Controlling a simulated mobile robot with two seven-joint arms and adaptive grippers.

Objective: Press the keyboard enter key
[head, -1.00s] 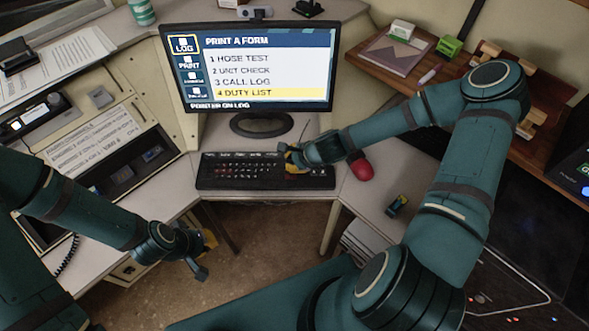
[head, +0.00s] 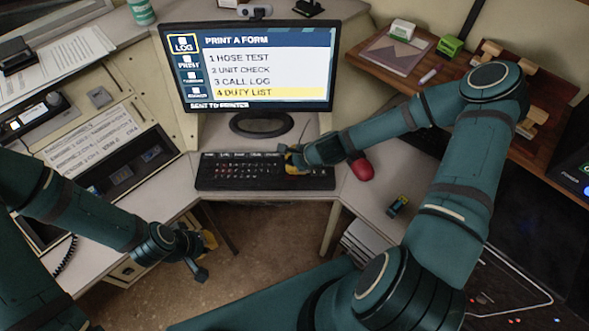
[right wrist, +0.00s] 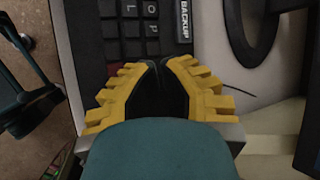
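The black keyboard (head: 235,172) lies on the desk below the monitor (head: 262,75). The monitor reads "PRINT A FORM", with "4 DUTY LIST" highlighted and "SENT TO PRINTER" at the bottom. My right gripper (head: 291,165) is at the right part of the keyboard. In the right wrist view its yellow-padded fingertips (right wrist: 161,64) are together, with nothing seen between them, over the keys beside a "BACKUP" key (right wrist: 183,20). The enter key cannot be made out; the fingers cover that area. Contact is unclear. My left gripper (head: 206,256) is open and empty, away from the keyboard.
A red mouse (head: 362,169) sits just right of the keyboard, near my right forearm. The monitor stand (head: 262,124) is behind the keyboard.

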